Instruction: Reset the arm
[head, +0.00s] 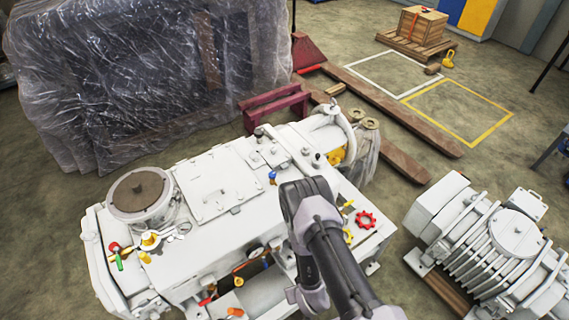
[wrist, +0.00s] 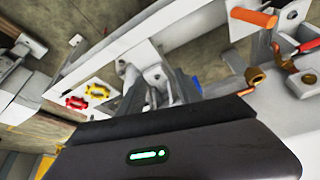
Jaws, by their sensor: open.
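My arm (head: 318,235) rises in front of the right half of a large white machine (head: 220,185) in the head view. The gripper end is not clearly visible there. In the wrist view my gripper (wrist: 157,85) shows beyond its dark housing with a green light. Its grey fingers are open, and I see nothing held between them. White machine parts lie behind the fingers. A red handwheel (wrist: 75,102) and a yellow handwheel (wrist: 97,91) are to the left. An orange-handled lever (wrist: 254,17) is at the upper right.
A ribbed white machine (head: 500,240) stands at the right. A plastic-wrapped bulk (head: 150,75) fills the back left. A wooden crate (head: 422,27) sits on a pallet at the back right. Wooden beams (head: 390,115) lie behind the large machine. The yellow-outlined floor area is clear.

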